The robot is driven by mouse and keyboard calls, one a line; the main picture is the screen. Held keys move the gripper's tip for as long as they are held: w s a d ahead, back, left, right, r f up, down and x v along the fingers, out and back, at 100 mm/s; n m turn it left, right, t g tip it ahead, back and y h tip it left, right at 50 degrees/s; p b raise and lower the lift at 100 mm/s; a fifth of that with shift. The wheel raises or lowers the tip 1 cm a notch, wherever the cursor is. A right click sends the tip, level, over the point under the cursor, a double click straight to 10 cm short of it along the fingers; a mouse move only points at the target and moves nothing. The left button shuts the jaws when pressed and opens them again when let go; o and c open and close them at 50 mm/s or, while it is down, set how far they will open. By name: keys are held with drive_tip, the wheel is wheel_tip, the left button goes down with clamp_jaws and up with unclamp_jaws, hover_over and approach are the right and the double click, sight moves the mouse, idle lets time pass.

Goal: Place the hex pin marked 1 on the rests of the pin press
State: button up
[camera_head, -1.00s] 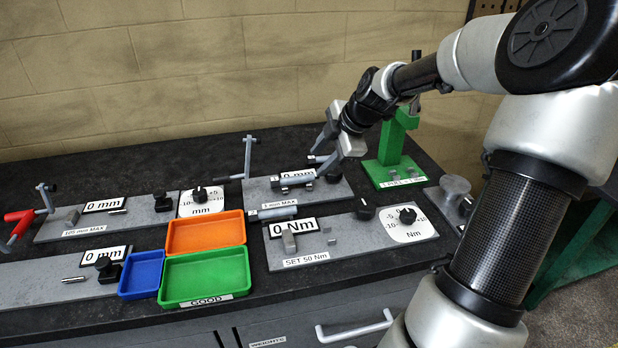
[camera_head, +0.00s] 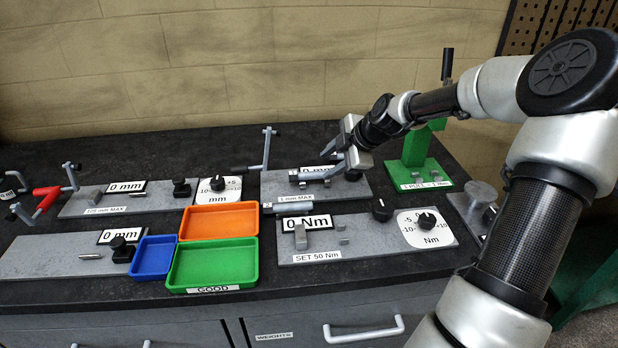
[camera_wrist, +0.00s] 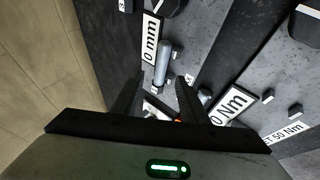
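A grey pin (camera_head: 310,174) lies along the 1 mm MAX gauge at the back centre, with a small pale tag at its left end. A second grey pin (camera_head: 282,207) with a similar tag lies in front of that gauge. I cannot read which is marked 1. The green pin press (camera_head: 416,150) stands at the back right; small grey rests (camera_head: 416,174) show on its base. My gripper (camera_head: 335,160) is open and empty, above the right part of the gauge. In the wrist view a grey pin (camera_wrist: 163,62) shows beyond my spread fingers (camera_wrist: 157,92).
An orange tray (camera_head: 215,222), a green tray (camera_head: 210,264) marked GOOD and a blue tray (camera_head: 153,257) stand at the front centre. The SET 50 Nm plate (camera_head: 355,250) lies to their right. A raised lever (camera_head: 266,150) stands at the gauge's left end.

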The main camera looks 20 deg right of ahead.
sight(318, 173)
drive_tip(key=shift+x, duration=3.4)
drive_tip(key=shift+d+f, duration=0.1)
drive_tip(key=shift+d, duration=0.1)
clamp_jaws()
